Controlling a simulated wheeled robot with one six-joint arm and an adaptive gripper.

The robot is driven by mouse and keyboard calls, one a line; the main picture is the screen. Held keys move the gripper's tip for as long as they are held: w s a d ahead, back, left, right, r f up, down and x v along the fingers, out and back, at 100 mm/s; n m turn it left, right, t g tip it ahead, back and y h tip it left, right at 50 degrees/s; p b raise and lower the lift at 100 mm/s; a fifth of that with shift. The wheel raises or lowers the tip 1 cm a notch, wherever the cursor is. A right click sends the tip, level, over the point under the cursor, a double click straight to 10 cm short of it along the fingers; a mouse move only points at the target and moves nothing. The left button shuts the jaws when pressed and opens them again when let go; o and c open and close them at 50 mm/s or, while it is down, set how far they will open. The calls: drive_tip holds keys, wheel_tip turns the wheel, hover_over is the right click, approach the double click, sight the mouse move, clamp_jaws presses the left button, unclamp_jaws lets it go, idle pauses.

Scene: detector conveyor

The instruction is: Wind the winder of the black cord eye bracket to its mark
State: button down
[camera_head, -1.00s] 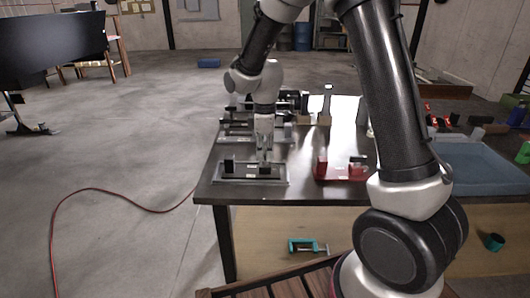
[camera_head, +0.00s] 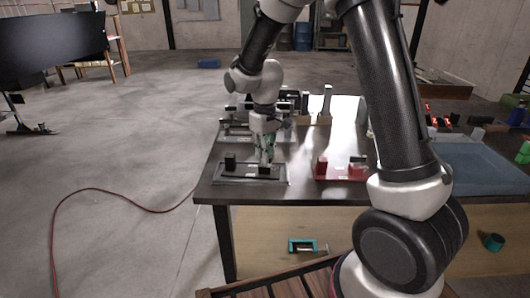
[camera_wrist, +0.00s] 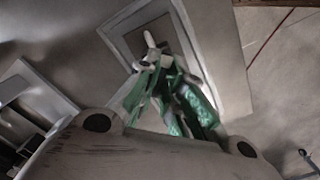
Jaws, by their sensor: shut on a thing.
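The black cord eye bracket is most likely the dark fixture (camera_head: 228,178) at the front left of the table, a flat plate with a black block (camera_head: 230,160) at its left. My gripper (camera_head: 266,166) points down over the right part of this plate and is shut. The wrist view shows its green-lined fingers (camera_wrist: 152,62) closed around a small pale part, which I take to be the winder (camera_wrist: 150,40). Most of the winder is hidden by the fingers, and its mark cannot be made out. The plate's pale border (camera_wrist: 205,50) shows behind.
A red fixture (camera_head: 340,175) stands to the right on the table. Other dark fixtures (camera_head: 238,134) stand close behind. A blue tray (camera_head: 490,165) lies far right. The table's front edge (camera_head: 290,203) is just in front of the bracket.

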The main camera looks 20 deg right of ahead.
drive_tip(key=shift+m, duration=2.4)
idle(3.0)
idle(0.5)
drive_tip(key=c, duration=1.5)
unclamp_jaws()
drive_tip(key=shift+c, duration=0.2)
wheel_tip(320, 180, up, 12)
